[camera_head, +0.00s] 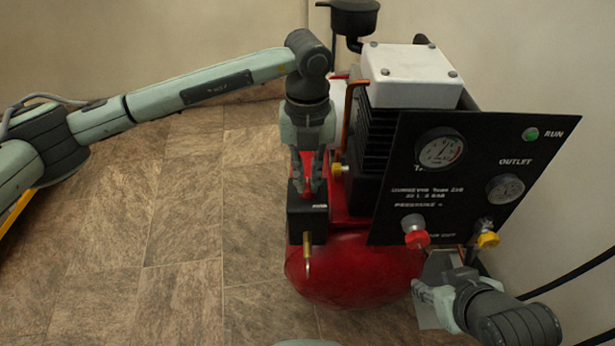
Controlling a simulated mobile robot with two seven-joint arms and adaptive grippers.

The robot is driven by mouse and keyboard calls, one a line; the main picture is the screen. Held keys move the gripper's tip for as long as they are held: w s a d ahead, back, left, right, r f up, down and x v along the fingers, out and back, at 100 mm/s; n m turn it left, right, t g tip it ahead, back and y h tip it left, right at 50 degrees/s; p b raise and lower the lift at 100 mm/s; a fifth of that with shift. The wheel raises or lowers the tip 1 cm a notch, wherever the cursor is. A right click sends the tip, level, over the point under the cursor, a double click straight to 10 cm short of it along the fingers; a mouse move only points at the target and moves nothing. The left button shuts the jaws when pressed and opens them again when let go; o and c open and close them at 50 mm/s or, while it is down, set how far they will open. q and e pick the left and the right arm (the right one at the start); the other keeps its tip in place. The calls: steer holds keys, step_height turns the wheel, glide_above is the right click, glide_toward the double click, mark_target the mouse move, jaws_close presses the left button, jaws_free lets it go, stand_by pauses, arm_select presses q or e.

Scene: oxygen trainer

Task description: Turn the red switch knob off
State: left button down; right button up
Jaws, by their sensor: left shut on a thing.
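A black switch box (305,220) stands at the left side of the red compressor, with a brass fitting below it. My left gripper (308,188) points down onto the top of this box. Its fingers are shut around the switch knob there, which they hide almost fully. My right gripper (436,281) is low at the right, in front of the panel's lower edge. Its fingers are apart, and I see nothing held between them.
The black panel (395,205) carries gauges, a red regulator knob (416,238), a yellow knob (488,240) and a green RUN lamp (530,134), which looks lit. The red tank (350,275) lies below.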

mark_target(307, 185)
arm_select(q)
steer(key=c, duration=1.6)
jaws_free()
step_height(307, 185, up, 12)
steer(key=shift+s, duration=0.1)
